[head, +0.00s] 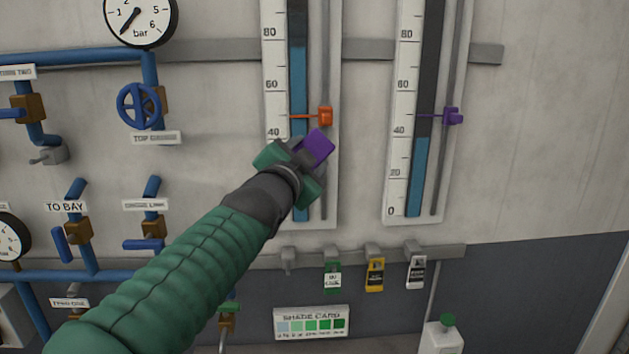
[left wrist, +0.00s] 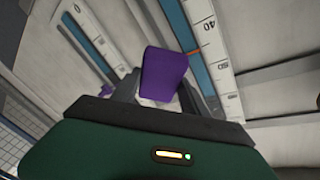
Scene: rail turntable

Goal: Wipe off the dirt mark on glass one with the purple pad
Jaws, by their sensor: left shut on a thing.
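My left gripper (head: 306,160) is shut on the purple pad (head: 319,147) and holds it in front of the left gauge glass. The pad also shows in the left wrist view (left wrist: 164,74) between the fingers. The left glass (head: 299,70) has a blue column and an orange pointer (head: 325,116) just above the pad. The right glass (head: 419,175) has a lower blue column and a purple pointer (head: 453,116). Which one is glass one is not readable. No dirt mark is visible; my gripper and the pad hide part of the left glass. My right gripper is not in view.
A rail with hanging tags (head: 375,274) runs below the glasses. A shade card (head: 311,322) is under it. Blue pipes and a valve wheel (head: 139,106) fill the left wall, below a bar dial (head: 140,18). The wall right of the glasses is clear.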

